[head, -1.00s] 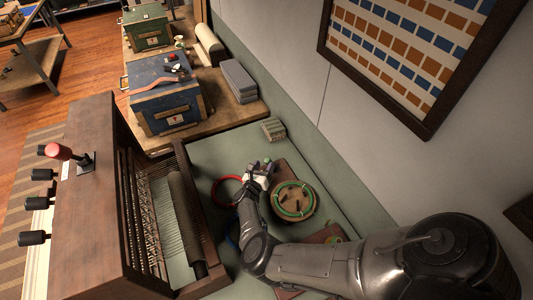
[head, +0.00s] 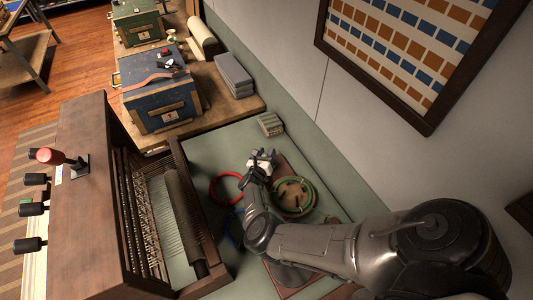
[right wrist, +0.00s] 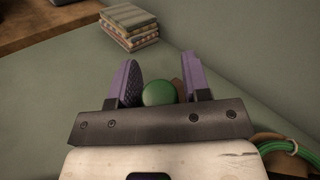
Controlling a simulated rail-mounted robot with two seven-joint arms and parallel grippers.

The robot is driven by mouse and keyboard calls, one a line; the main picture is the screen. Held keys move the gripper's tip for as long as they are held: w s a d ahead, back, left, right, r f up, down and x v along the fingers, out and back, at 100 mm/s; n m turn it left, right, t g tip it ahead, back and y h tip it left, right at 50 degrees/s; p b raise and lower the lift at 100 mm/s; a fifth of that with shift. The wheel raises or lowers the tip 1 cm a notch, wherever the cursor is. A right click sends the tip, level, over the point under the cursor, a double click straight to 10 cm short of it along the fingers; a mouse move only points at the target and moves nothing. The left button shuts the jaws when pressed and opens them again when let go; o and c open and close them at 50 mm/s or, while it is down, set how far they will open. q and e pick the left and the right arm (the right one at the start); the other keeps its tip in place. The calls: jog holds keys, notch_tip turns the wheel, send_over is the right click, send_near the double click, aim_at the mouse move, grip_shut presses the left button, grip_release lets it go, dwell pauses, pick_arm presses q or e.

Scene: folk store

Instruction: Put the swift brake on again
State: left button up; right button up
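The swift (head: 293,197), a round brown piece with a green yarn ring, lies on a brown board on the green bench top. My right gripper (head: 262,160) is just beyond it, beside the board. In the right wrist view a round green knob (right wrist: 159,93) sits between my right gripper's two purple fingers (right wrist: 160,88). The knob is close to the left finger, and a gap shows beside the right finger. It looks like the brake's knob, but its lever is hidden. The fingers are apart. In the head view the gripper hides the knob. My left gripper is not in view.
A red ring (head: 227,187) lies left of my right gripper. A striped stack (head: 270,124) stands beyond it by the wall. A wooden loom-like frame (head: 110,200) fills the left. Green yarn (right wrist: 285,146) shows near the gripper's right side. Bench between gripper and stack is clear.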

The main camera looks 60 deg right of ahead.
grip_shut()
